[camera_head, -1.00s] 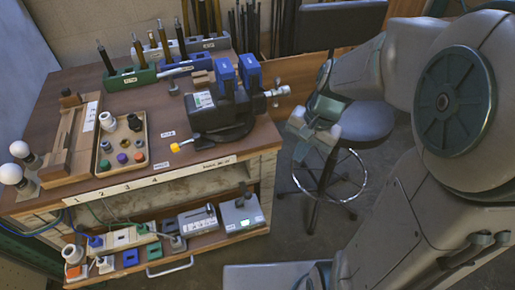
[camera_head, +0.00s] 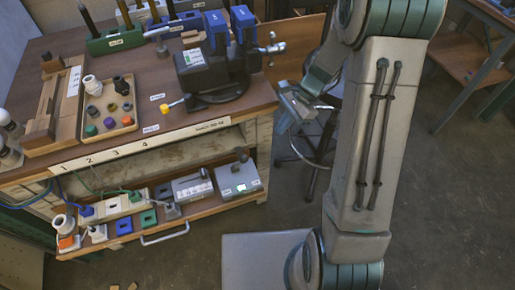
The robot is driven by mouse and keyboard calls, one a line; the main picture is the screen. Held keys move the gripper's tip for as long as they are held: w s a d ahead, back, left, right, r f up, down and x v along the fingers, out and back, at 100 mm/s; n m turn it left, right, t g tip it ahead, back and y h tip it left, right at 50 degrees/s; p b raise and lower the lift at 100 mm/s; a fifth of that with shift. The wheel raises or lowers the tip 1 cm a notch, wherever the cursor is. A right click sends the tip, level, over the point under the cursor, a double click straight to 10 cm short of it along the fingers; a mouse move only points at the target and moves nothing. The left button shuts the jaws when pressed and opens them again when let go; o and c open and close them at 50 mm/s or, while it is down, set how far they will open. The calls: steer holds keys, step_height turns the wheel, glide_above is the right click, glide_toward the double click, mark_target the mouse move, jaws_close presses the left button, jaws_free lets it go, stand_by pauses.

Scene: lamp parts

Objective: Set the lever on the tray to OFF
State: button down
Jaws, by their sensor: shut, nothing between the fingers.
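The pull-out tray (camera_head: 215,206) below the bench top carries two boxes with levers. A grey box (camera_head: 239,187) at its right end has a dark-knobbed lever (camera_head: 241,155) standing up and a small lit green-white panel. Left of it, a lighter box (camera_head: 193,188) with a marked face has a short dark lever (camera_head: 204,173). The lettering is too small to read, so I cannot tell which side is OFF. My gripper (camera_head: 288,108) is shut and empty, right of the bench and above and right of the tray, apart from both levers.
A vise (camera_head: 212,78) sits on the bench's right part, near my gripper. Sockets, plugs and a white bulb base (camera_head: 63,222) crowd the tray's left. A stool (camera_head: 318,145) stands behind my arm.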

mark_target(240, 163)
steer(key=s+a+f+b, duration=0.1)
steer(key=s+a+f, duration=0.2)
steer(key=a+f, duration=0.4)
steer(key=shift+s+a+f, duration=0.2)
steer(key=shift+a+f, duration=0.05)
steer(key=shift+a, duration=0.35)
